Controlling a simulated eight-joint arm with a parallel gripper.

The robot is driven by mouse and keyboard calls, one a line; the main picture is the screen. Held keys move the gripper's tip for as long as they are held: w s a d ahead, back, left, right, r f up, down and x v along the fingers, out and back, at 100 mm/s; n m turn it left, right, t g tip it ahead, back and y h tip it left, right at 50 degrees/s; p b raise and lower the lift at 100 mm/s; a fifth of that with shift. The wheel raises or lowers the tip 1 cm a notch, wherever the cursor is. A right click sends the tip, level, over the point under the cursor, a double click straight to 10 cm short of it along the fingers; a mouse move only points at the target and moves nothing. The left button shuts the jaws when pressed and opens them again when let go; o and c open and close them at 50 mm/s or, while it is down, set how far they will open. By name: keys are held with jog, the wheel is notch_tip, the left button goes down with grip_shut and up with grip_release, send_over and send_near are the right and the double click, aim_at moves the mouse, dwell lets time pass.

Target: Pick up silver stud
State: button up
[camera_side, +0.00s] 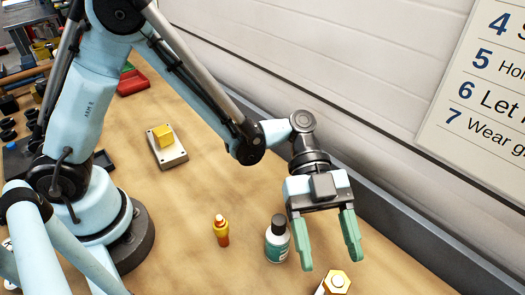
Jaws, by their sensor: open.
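I cannot clearly pick out a silver stud in the side view.
A dark-capped bottle (277,242) stands close left of my gripper. An orange-yellow small bottle (221,232) is further left. A metal plate (174,156) carries a yellow block (162,136). A red bin (132,83) is at the back. A wall runs along the right.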

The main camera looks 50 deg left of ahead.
aim_at(338, 277)
jog(key=shift+x, duration=3.4)
jog(key=shift+r, duration=0.1)
jog(key=shift+c, duration=0.3)
jog(key=shift+w, duration=0.1)
grip_shut()
